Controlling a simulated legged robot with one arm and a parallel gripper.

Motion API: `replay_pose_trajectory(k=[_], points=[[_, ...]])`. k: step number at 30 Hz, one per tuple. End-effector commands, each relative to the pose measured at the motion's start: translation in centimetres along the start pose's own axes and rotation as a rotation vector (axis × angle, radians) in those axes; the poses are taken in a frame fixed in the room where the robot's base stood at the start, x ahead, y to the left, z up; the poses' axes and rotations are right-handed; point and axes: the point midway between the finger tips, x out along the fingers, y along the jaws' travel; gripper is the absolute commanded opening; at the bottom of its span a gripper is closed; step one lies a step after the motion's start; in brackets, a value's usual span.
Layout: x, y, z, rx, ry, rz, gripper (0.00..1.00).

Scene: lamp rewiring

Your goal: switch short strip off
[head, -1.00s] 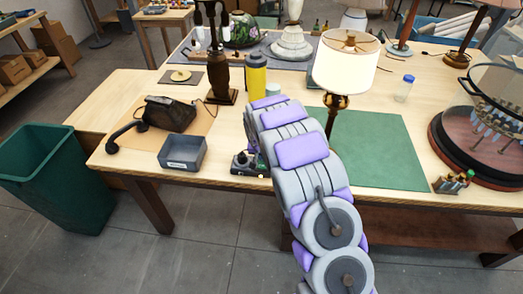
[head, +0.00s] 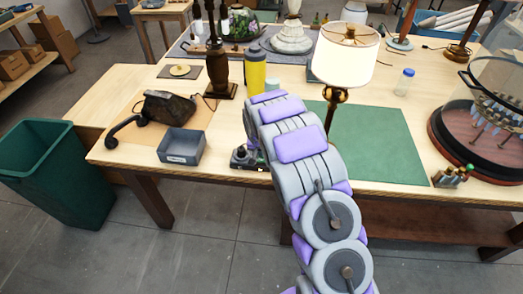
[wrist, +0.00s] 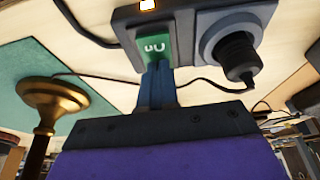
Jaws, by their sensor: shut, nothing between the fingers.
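The short strip (head: 243,160) lies at the front edge of the table in the head view, partly hidden by my arm. In the wrist view the grey strip (wrist: 185,35) fills the top, with a green switch (wrist: 153,45) and a black plug (wrist: 235,55) in its socket. A small amber light (wrist: 147,5) glows on it. My gripper (wrist: 158,72) is shut and empty, its fingertips right at the green switch. I cannot tell whether they press it. In the head view the fingertips are hidden behind my arm.
A table lamp (head: 346,52) with a bright shade stands just beyond my arm; its brass base (wrist: 50,95) is close on the left in the wrist view. A grey bin (head: 182,147) and black telephone (head: 168,107) stand left of the strip.

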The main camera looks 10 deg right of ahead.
Motion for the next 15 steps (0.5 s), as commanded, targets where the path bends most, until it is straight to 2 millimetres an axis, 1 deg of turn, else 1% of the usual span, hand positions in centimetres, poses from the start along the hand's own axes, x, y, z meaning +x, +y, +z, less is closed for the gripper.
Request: replay_pose_trajectory(k=[1,6,15], points=[[0.07,0.01,0.54,-0.001,-0.007,0.002,0.0],[-0.18,0.03,1.12,0.0,-0.007,0.003,0.0],[-0.3,0.05,1.09,0.0,-0.005,0.002,0.0]])
